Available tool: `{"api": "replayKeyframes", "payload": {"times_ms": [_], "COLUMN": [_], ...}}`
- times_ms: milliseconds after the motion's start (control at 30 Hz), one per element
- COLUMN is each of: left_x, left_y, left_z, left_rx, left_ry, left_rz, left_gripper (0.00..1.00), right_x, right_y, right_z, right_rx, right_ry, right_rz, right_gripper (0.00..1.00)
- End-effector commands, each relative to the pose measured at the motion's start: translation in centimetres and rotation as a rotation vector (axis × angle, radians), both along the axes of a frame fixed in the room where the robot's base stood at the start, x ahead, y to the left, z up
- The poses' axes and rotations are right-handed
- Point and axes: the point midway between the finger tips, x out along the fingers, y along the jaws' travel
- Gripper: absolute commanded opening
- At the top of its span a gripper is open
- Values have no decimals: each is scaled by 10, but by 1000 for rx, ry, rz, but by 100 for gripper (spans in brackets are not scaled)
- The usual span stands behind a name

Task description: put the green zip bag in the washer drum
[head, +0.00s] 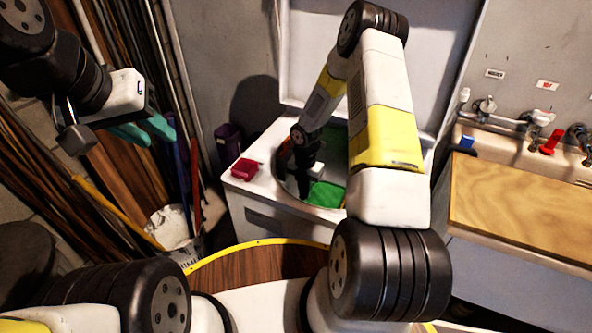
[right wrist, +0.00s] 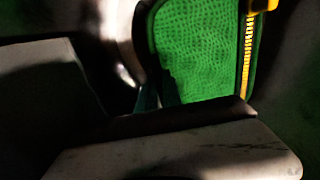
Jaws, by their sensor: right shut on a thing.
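The green zip bag (head: 326,194) shows as a bright green patch inside the round top opening of the white washer (head: 262,190). In the right wrist view the bag (right wrist: 205,50) has a dimpled green face and a yellow zip along its right edge. My right gripper (head: 306,188) reaches down into the opening and is shut on the bag. Its dark fingertips (right wrist: 158,95) meet the bag's lower left edge in the wrist view. The drum's depth is mostly hidden. My left gripper (head: 78,136) is raised at the far left, away from the washer; its finger gap is unclear.
A red box (head: 246,168) sits on the washer's left top edge, with a dark purple container (head: 229,142) behind it. The raised lid (head: 420,50) stands behind the opening. A wooden board (head: 520,195) and taps are at right; a bucket (head: 172,226) and poles at left.

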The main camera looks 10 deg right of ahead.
Motion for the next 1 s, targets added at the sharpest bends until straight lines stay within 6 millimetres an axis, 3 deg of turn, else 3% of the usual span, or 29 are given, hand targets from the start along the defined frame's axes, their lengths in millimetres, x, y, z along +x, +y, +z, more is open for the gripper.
{"api": "replayKeyframes", "payload": {"times_ms": [567, 600, 667, 1000], "left_x": [0, 0, 0, 0], "left_y": [0, 0, 0, 0], "left_z": [0, 0, 0, 0], "left_rx": [0, 0, 0, 0], "left_ry": [0, 0, 0, 0], "left_rz": [0, 0, 0, 0], "left_gripper": [32, 32, 32, 32], "right_x": [0, 0, 0, 0], "right_y": [0, 0, 0, 0], "right_z": [-12, -12, -12, -10], "right_rx": [-1, -1, -1, 0], "right_ry": [1, 1, 1, 0], "right_rz": [0, -1, -1, -1], "right_gripper": [0, 17, 29, 31]}}
